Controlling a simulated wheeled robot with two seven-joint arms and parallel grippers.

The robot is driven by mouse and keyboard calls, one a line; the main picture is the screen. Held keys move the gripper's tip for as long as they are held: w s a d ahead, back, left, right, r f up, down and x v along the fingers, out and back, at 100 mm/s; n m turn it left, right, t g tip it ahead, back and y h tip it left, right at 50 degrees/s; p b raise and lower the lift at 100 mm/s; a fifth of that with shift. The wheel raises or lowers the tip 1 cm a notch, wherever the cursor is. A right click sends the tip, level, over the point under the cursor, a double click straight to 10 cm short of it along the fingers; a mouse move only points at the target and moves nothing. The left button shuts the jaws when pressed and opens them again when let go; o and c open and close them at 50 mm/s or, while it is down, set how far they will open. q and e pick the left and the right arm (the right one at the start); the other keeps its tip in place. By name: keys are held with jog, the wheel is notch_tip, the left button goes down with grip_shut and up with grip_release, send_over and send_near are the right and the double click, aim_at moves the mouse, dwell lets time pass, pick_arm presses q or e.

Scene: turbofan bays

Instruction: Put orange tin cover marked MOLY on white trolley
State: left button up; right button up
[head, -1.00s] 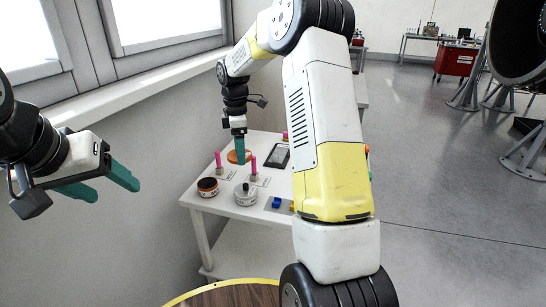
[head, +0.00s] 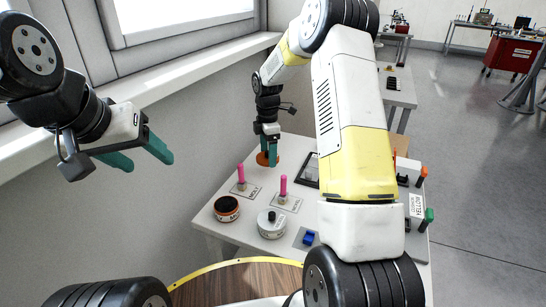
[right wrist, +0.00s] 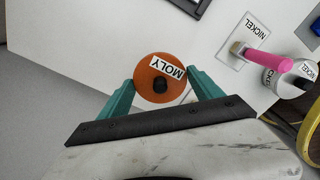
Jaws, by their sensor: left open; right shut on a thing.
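The orange tin cover marked MOLY (right wrist: 160,78), a round disc with a black knob, sits between the teal fingers of my right gripper (right wrist: 162,92), which is shut on it. In the head view the cover (head: 263,160) shows partly behind the right gripper's fingers (head: 268,150), over the far left part of a white table (head: 213,228). I cannot tell whether it touches the top. I cannot tell from these frames whether this white table is the trolley. My left gripper (head: 140,158) is open and empty, left of the table in front of the wall.
An open orange-banded tin (head: 227,209), a grey tin with a black knob (head: 271,224), pink-handled brushes (head: 241,178) on cards, and a blue block (head: 309,239) stand on the table. A round wooden top (head: 235,285) is in front. Open floor (head: 480,180) lies right.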

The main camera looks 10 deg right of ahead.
aim_at(269, 172)
jog(key=shift+f, duration=2.6)
jog(key=o, duration=1.7)
jog(key=shift+f, duration=0.15)
